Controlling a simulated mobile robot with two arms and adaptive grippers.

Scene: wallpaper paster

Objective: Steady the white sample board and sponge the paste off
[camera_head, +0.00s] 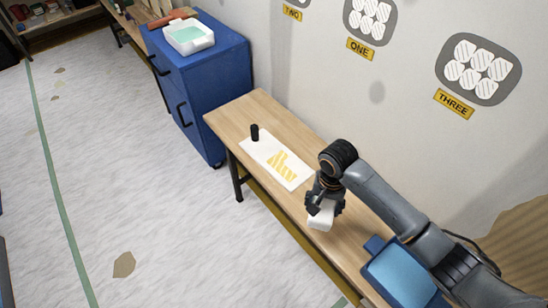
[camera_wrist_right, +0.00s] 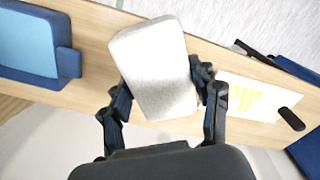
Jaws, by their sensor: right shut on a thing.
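The white sample board (camera_head: 262,146) lies flat on the wooden bench, with yellow paste streaks (camera_head: 281,166) on its near right part. It also shows at the right of the right wrist view (camera_wrist_right: 228,88). A small black upright cylinder (camera_head: 255,132) stands at the board's far left edge. My right gripper (camera_head: 320,209) is shut on a white sponge-like block (camera_wrist_right: 155,68). The block is held to the right of the board, apart from it, above the bench in the head view. My left gripper is not in view.
The wooden bench (camera_head: 237,112) runs along the wall. A blue tray (camera_head: 398,275) sits at its near end. A blue cabinet (camera_head: 205,75) beyond the bench carries a white tub (camera_head: 189,37). The floor to the left is open.

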